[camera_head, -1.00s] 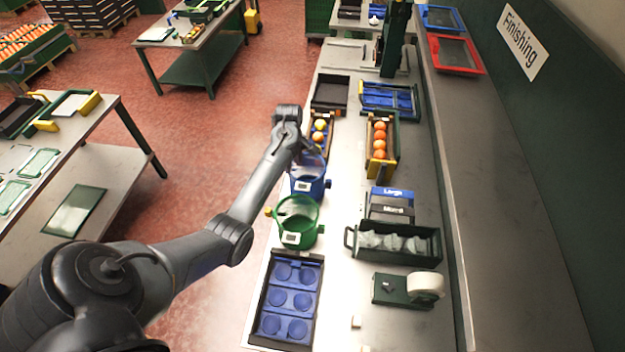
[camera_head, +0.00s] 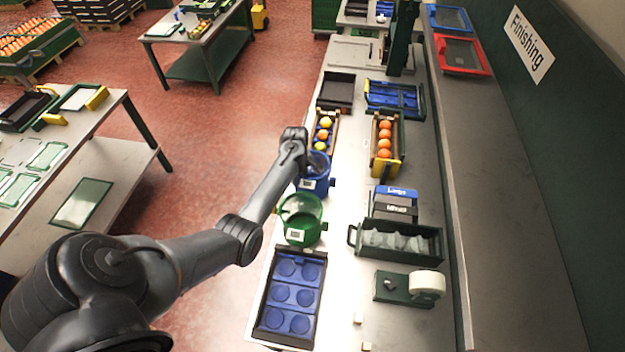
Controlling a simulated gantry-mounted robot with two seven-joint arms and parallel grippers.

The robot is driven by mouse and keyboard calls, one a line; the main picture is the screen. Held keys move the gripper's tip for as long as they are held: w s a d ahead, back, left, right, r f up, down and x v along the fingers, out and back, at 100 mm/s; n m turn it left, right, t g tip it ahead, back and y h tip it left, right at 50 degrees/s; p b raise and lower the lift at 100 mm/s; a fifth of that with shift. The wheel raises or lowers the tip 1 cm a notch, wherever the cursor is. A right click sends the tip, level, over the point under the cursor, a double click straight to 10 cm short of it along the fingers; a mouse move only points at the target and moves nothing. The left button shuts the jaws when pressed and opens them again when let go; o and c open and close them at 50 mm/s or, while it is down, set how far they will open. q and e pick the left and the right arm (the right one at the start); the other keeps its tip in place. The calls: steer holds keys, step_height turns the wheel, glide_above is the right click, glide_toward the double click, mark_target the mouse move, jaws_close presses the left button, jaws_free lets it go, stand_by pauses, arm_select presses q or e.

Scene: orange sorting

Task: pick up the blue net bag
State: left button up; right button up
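The blue net bag (camera_head: 321,185) appears as a round, open-topped blue shape with a white label. It stands on the bench just beyond a similar green one (camera_head: 301,226). My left arm reaches in from the left, and its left gripper (camera_head: 309,172) points down at the blue bag's near-left rim. The fingers are small, dark and partly hidden by my wrist, so I cannot tell whether they are open or touch the bag. My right gripper is not in view.
A fruit tray (camera_head: 334,123) lies beyond the blue bag. An orange-filled rack (camera_head: 399,138), blue label boxes (camera_head: 395,206) and a dark bin (camera_head: 397,255) stand to the right. A blue tray with round hollows (camera_head: 259,325) lies nearest. A bare bench strip runs between.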

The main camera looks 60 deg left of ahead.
arm_select(q)
jaws_close()
steer(key=shift+r, duration=0.1)
stand_by(0.4)
